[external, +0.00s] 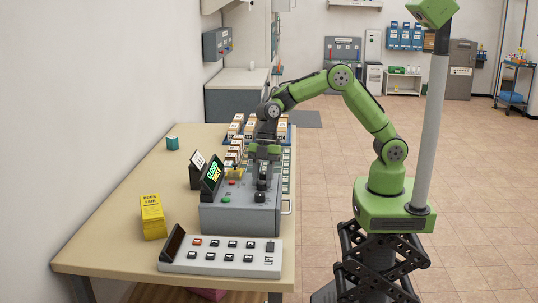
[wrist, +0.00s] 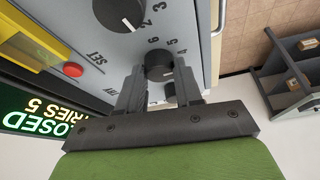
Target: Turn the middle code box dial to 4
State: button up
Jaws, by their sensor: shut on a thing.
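The grey code box (external: 240,218) stands on the table with a tilted screen (external: 211,172) in green text. In the wrist view the screen (wrist: 35,118) reads in part "OSED" and "RIES 5". My gripper (external: 263,172) points down over the box's right side. In the wrist view my gripper (wrist: 160,74) has its fingers on either side of a black round dial (wrist: 158,63), apparently the middle one, and is shut on it. Numbers 6, 5 and 4 show around it. The pointer's exact setting is unclear. Another dial (wrist: 120,12) lies above it, with 2 and 3 beside it.
A red button (wrist: 73,69) marked SET and a yellow part (wrist: 25,48) are beside the dials. Cartons (external: 236,127) stand behind.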

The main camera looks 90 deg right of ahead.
jog(key=o, duration=1)
jog(key=p+v, duration=0.5)
jog(key=v, duration=1)
jog(key=shift+r, duration=0.4)
